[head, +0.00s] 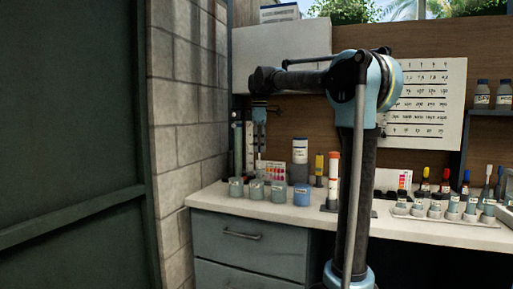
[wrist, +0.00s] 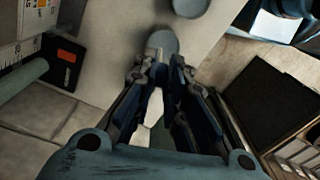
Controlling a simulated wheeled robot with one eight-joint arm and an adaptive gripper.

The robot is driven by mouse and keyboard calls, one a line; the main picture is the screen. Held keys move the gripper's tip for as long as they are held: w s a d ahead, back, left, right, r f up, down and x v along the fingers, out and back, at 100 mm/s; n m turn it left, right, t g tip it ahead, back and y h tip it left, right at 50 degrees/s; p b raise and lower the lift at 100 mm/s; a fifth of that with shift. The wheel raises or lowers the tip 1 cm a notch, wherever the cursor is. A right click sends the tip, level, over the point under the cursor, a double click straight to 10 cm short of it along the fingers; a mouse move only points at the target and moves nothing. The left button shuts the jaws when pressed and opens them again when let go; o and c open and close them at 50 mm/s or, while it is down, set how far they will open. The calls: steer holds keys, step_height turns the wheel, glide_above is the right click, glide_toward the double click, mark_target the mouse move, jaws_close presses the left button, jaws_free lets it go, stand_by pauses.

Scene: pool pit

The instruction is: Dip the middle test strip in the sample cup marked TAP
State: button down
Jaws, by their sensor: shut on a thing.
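My gripper (head: 259,139) hangs pointing down at the back left of the counter, above the row of cups. It is shut on a thin pale strip (head: 258,164), whose lower end hangs over or behind the cups; I cannot tell if it touches one. Several small grey-blue sample cups stand in a row: a leftmost cup (head: 236,188), a second cup (head: 256,190), a third cup (head: 278,192) and a bluer right cup (head: 302,195). Their labels are too small to read, so I cannot tell which is TAP. In the wrist view my gripper's fingers (wrist: 164,70) converge; the strip is not clear there.
A white-labelled jar (head: 300,151), a yellow-topped bottle (head: 319,168) and a red-and-white tube (head: 333,178) stand behind and right of the cups. A rack of several vials (head: 440,208) is at the right. A stone wall (head: 178,105) closes the left.

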step_height(320, 180, down, 9)
steer(key=a, duration=0.1)
steer(key=shift+s+f, duration=0.15)
steer(key=shift+s, duration=0.1)
stand_by(1.0)
steer(key=shift+s+a, duration=0.1)
stand_by(0.7)
steer(key=shift+f, duration=1.1)
stand_by(0.9)
step_height(320, 180, up, 10)
steer(key=shift+r, duration=0.2)
stand_by(1.4)
stand_by(0.6)
